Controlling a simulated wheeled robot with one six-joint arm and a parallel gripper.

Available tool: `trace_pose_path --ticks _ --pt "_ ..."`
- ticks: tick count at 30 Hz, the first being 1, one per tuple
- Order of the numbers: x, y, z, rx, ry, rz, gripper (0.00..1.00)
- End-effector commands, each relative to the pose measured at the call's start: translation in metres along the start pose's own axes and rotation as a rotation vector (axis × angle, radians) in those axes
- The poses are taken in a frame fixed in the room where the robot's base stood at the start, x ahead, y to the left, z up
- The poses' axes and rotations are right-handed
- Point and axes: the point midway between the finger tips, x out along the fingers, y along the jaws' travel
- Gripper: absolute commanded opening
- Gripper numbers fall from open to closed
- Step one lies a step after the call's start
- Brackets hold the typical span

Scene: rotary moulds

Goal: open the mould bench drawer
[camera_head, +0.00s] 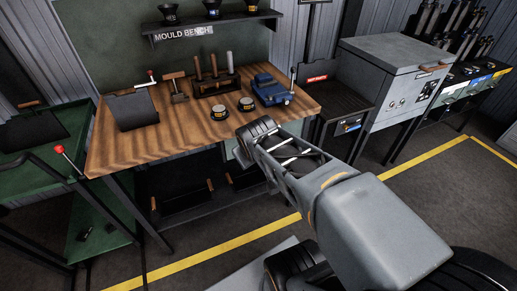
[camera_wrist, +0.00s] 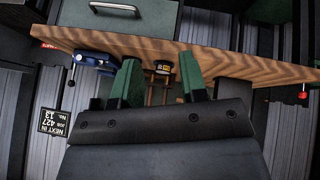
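The mould bench (camera_head: 110,155) has a thick wooden top and dark legs. In the wrist view the bench shows upside down, with its wooden edge (camera_wrist: 240,65) across the picture. The grey-green drawer front (camera_wrist: 75,12) with a pale bar handle (camera_wrist: 115,8) is at the top left there, under the bench top; it looks shut. In the head view my arm hides most of the drawer. My gripper (camera_wrist: 160,78) has two green fingers set apart with nothing held between them. It is by the bench edge, apart from the handle. My arm hides its fingertips in the head view.
On the bench stand a blue vice (camera_head: 270,90), black tins (camera_head: 219,113), a tool rack (camera_head: 215,85) and a dark tilted plate (camera_head: 132,110). Dark bins (camera_head: 183,203) sit on the lower shelf. A green cart (camera_head: 40,140) is at left, a grey cabinet (camera_head: 395,75) at right.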

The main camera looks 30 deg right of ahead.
Motion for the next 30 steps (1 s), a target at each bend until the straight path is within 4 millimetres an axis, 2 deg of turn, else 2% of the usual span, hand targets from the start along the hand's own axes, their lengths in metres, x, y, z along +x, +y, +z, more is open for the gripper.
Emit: trace_pose_path --ticks 1,3,7,12,18,22,26,30 --pt "0.043 0.017 0.012 -0.049 0.048 0.077 0.39" --pt "0.077 0.047 0.012 -0.163 0.134 0.189 0.39" --pt "0.128 0.092 0.015 -0.416 0.268 0.365 0.39" --pt "0.178 0.125 0.033 -0.741 0.400 0.511 0.39" --pt "0.216 0.135 0.060 -1.019 0.517 0.573 0.39" --pt "0.227 0.135 0.072 -1.119 0.568 0.585 0.39" --pt "0.234 0.135 0.075 -1.166 0.596 0.588 0.39" --pt "0.246 0.136 0.064 -1.179 0.606 0.587 0.39"
